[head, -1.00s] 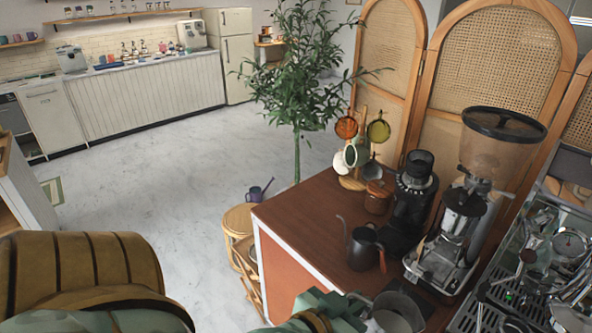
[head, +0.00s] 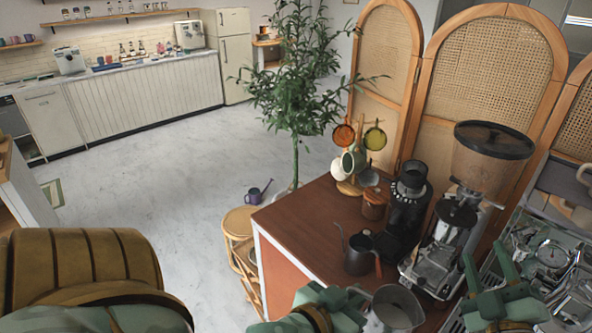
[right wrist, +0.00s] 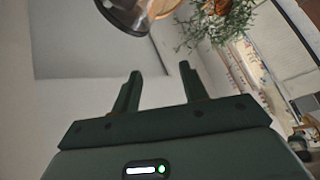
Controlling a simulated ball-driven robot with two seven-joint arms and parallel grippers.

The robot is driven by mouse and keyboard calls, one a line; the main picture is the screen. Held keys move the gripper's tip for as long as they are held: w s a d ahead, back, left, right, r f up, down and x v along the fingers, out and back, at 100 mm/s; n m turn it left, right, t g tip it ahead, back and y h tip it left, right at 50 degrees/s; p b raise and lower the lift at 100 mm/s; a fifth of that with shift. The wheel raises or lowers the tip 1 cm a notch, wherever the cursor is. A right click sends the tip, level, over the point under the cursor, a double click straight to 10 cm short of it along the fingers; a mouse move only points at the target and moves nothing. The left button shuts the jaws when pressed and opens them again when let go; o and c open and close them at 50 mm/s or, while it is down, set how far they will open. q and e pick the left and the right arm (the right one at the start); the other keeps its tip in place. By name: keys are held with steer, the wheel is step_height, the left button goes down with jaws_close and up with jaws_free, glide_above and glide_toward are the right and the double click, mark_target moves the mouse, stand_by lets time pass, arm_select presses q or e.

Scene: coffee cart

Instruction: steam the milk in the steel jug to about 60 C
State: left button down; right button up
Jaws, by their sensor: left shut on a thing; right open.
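The steel jug (head: 395,309) is at the bottom of the head view, low in front of the counter's near end. My left gripper (head: 358,298) is shut on its left side. The jug's inside looks pale grey; I cannot make out the milk level. My right gripper (head: 488,268) is open and empty, in front of the espresso machine (head: 556,252) at the right edge. Its two fingers also show apart in the right wrist view (right wrist: 160,74), with nothing between them. The steam wand cannot be told apart from the machine's other metal parts.
A grinder (head: 445,235) with a large hopper stands between the jug and the cane screen. A black kettle (head: 360,254), a dark grinder (head: 404,215) and a mug tree (head: 352,185) stand on the brown counter (head: 305,222). The counter's left part is clear.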

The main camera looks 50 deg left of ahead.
steer(key=s+a+r+n+g+y+p, duration=0.1)
steer(key=s+a+r+n+g+y, duration=0.1)
steer(key=s+a+r+n+g, duration=0.4)
steer(key=s+a+r+n+g+y+p, duration=0.1)
steer(key=s+a+r+n+g+y, duration=0.1)
steer(key=a+n+g, duration=0.65)
steer(key=w+d+f+n+g+h, duration=0.2)
steer(key=w+d+f+n+h, duration=0.25)
steer(key=d+h, duration=0.4)
steer(key=w+d+r+m+t+h, duration=0.3)
steer(key=w+d+r+t+h, duration=0.15)
steer(key=w+d+h, duration=0.4)
steer(key=shift+g+h, duration=0.3)
steer(key=shift+h, duration=0.1)
steer(key=f+b, duration=0.1)
steer(key=f, duration=0.1)
steer(key=d+f+b, duration=0.1)
steer(key=f, duration=0.1)
steer(key=f+b, duration=0.1)
steer(key=f, duration=0.1)
steer(key=shift+w+d, duration=0.15)
steer(key=shift+d, duration=0.2)
steer(key=shift+r, duration=0.1)
